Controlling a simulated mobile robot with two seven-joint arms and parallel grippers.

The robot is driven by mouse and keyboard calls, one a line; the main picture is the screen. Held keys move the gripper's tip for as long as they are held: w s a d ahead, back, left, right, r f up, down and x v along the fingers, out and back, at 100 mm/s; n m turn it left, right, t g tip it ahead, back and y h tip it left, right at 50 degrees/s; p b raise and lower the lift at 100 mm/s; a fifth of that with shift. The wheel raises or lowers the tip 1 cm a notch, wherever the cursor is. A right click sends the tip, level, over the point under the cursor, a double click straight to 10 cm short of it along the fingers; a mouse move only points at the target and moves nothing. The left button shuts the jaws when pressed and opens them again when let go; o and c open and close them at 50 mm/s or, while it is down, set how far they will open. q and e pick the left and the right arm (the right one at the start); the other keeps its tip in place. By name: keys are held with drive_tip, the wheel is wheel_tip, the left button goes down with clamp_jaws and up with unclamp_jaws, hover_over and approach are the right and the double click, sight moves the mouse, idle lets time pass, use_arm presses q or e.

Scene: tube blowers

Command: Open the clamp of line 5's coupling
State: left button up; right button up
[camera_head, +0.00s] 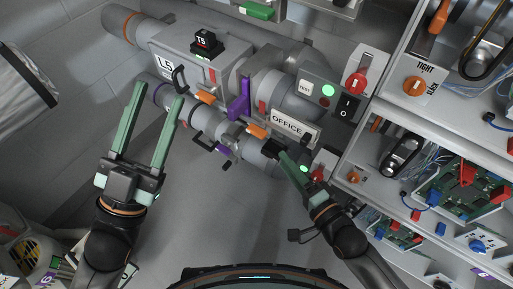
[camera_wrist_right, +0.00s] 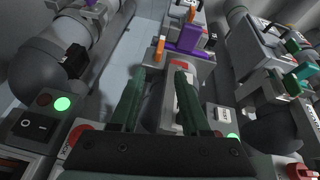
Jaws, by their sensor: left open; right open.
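The L5 label (camera_head: 167,64) is on a grey housing (camera_head: 198,72) at upper left of the head view. Below it runs a grey pipe assembly with orange tabs (camera_head: 206,97), a purple upright lever (camera_head: 239,102) and black loop handles (camera_head: 180,78). Which part is the clamp of line 5's coupling is unclear. My left gripper (camera_head: 159,92) is open, its green fingers close to the pipe's left end, with nothing clearly between them. My right gripper (camera_head: 281,153) is open near the pipe's right end. In the right wrist view, its fingers (camera_wrist_right: 160,72) straddle a grey pipe part; contact is unclear. The purple lever (camera_wrist_right: 192,38) stands beyond.
An OFFICE sign (camera_head: 287,123) and a switch box with a green light (camera_head: 328,90) stand beside the right gripper. Shelves with circuit boards (camera_head: 462,187) fill the right side. The floor (camera_head: 210,215) between my arms is clear.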

sight(256, 130)
drive_tip(key=shift+m+y, duration=0.5)
drive_tip(key=shift+m, duration=0.1)
drive_tip(key=b+x, duration=0.1)
drive_tip(key=x, duration=0.3)
drive_tip(key=b+x, duration=0.2)
drive_tip(key=x, duration=0.2)
drive_tip(key=b+x, duration=0.2)
drive_tip(key=x, duration=0.1)
drive_tip(key=shift+w+a+f, duration=0.25)
drive_tip(key=shift+w+f, duration=0.05)
drive_tip(key=shift+f, duration=0.1)
use_arm(q)
drive_tip(key=shift+s+d+f+m+h, duration=0.2)
drive_tip(key=shift+s+f+m+h, duration=0.25)
drive_tip(key=shift+s+f+h, duration=0.3)
drive_tip(key=shift+s+d+f+m+h, duration=0.15)
drive_tip(key=shift+s+f+m+h, duration=0.4)
drive_tip(key=shift+f, duration=0.4)
use_arm(e)
drive_tip(key=shift+w+a+r, duration=0.1)
drive_tip(key=shift+w+a, duration=0.3)
drive_tip(key=shift+w, duration=0.2)
use_arm(q)
drive_tip(key=shift+w, duration=0.1)
use_arm(e)
clamp_jaws()
